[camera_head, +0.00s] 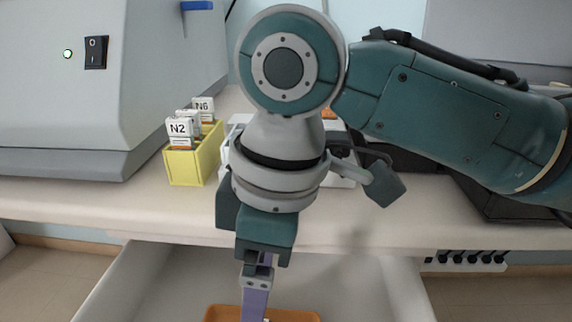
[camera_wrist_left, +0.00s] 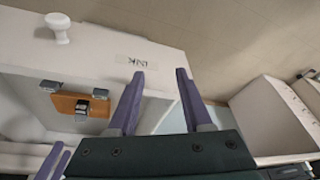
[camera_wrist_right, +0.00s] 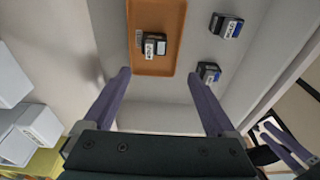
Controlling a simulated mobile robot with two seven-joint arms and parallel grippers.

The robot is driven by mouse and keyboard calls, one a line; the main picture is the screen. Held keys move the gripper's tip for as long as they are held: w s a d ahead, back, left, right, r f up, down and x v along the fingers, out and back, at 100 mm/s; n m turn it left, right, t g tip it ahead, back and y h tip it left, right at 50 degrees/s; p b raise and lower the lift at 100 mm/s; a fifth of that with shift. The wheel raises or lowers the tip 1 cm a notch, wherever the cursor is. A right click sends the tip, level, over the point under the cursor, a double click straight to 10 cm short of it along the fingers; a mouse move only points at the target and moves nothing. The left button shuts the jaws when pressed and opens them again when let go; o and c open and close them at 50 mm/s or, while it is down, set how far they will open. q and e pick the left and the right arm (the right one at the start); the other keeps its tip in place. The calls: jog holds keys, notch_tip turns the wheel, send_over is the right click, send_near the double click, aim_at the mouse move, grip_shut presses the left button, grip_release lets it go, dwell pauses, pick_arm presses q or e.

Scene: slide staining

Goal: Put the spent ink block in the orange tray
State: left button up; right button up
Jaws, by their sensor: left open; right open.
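An open drawer (camera_head: 170,280) holds the orange tray (camera_head: 225,314), which also shows in the right wrist view (camera_wrist_right: 170,20) and the left wrist view (camera_wrist_left: 65,103).
Two more dark ink blocks (camera_wrist_right: 226,26) (camera_wrist_right: 209,72) lie on the drawer floor beside the tray. The drawer front has a white knob (camera_wrist_left: 58,28) and an INK label (camera_wrist_left: 130,62). A yellow holder (camera_head: 190,165) with labelled boxes (camera_head: 180,132) stands on the counter beside a grey machine (camera_head: 70,100).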

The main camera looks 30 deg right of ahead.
jog(key=s+a+f+m+t+y, duration=0.2)
jog(key=s+f+m, duration=0.15)
jog(key=s, duration=0.45)
jog(key=s+d+m+h, duration=0.3)
jog(key=s+d+m, duration=0.2)
jog(key=d, duration=0.4)
jog(key=shift+s+d+r+t, duration=0.3)
jog(key=shift+s+d+r, duration=0.15)
jog(key=shift+s, duration=0.45)
jog(key=shift+a+m, duration=0.1)
jog(key=shift+m, duration=0.15)
